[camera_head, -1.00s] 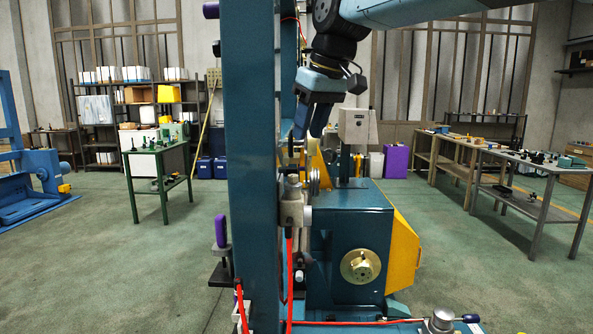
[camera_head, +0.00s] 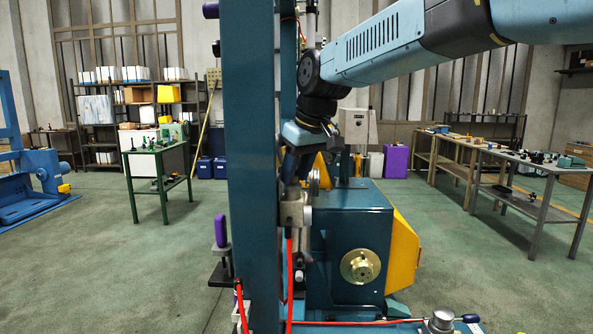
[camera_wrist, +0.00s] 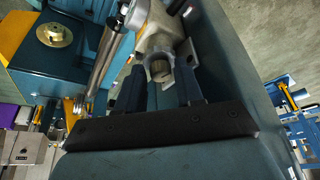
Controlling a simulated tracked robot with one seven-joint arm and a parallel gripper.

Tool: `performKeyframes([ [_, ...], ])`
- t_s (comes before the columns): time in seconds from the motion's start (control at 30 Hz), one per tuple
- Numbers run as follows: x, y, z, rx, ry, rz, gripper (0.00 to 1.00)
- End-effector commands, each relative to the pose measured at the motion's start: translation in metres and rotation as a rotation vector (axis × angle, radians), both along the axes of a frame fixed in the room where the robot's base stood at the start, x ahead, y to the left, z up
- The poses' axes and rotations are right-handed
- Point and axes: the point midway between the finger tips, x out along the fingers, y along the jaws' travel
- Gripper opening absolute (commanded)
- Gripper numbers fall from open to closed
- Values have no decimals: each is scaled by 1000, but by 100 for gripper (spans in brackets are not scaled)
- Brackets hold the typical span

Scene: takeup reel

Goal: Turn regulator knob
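The regulator (camera_head: 293,212) is a silver-grey metal body on the side of the tall blue post, with a red hose below it. In the wrist view its pale body (camera_wrist: 156,40) shows beyond my fingertips, with a round ribbed knob end (camera_wrist: 160,70) facing the camera. My gripper (camera_head: 294,180) points down just above the regulator, close to the post. In the wrist view my two blue fingers stand apart on either side of the knob, and my gripper (camera_wrist: 158,82) looks open. Whether a finger touches the knob is hard to see.
The blue post (camera_head: 250,150) stands close beside my gripper. A blue machine housing (camera_head: 345,235) with a brass disc (camera_head: 360,266) and a yellow guard (camera_head: 402,252) is to the right. A purple-handled clamp (camera_head: 221,232) is left of the post.

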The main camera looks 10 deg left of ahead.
Motion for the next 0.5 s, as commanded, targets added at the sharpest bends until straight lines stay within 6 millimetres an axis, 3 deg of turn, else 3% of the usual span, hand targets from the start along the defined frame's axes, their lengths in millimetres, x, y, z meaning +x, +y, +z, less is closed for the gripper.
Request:
performKeyframes([
  [0.07,0,0,0,0,0,0,36],
  [0.43,0,0,1,1,-1,0,1],
  [0.5,0,0,1,1,-1,0,0],
])
